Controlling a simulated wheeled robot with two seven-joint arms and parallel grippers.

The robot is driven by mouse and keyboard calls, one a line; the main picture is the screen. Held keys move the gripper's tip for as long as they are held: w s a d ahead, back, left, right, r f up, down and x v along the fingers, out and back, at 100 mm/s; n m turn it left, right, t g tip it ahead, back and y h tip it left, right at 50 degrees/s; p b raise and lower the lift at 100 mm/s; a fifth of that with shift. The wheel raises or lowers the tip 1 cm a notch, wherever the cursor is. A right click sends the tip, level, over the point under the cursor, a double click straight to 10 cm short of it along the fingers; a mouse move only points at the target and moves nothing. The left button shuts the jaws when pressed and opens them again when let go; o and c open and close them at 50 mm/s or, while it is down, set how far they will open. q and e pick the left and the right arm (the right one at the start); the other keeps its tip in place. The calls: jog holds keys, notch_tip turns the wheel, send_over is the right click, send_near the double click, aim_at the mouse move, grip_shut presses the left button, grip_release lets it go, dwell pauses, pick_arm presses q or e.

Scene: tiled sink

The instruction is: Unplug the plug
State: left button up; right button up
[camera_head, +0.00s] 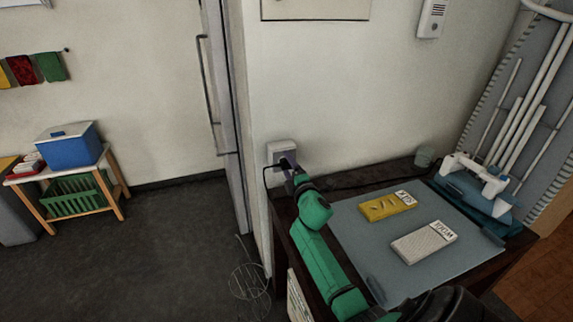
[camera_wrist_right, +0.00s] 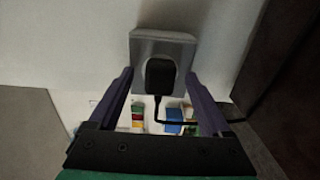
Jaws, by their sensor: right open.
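The black plug (camera_wrist_right: 160,76) sits in the wall socket (camera_wrist_right: 150,45), a light grey square plate, in the right wrist view. Its black cord bends down and runs off to the right. In the head view the socket (camera_head: 279,151) is on the white wall, and the plug (camera_head: 285,163) is partly hidden by my right gripper (camera_head: 290,172). My right gripper's purple fingers (camera_wrist_right: 160,85) are open, one on each side of the plug, with gaps between them and it. My left gripper is not in view.
A dark table (camera_head: 386,172) by the wall bears a blue-grey mat (camera_head: 375,262) with a yellow box (camera_head: 387,206) and a white box (camera_head: 424,242). My green right arm passes over the table's left side. A tall door with a handle stands left of the socket.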

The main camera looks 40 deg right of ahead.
grip_shut()
jog(key=shift+s+a, duration=0.1)
jog(key=shift+s+a+p, duration=0.2)
jog(key=shift+s+p, duration=0.15)
jog(key=shift+s, duration=0.25)
jog(key=shift+p+v, duration=0.65)
jog(key=shift+v, duration=1.6)
jog(key=shift+r, duration=0.1)
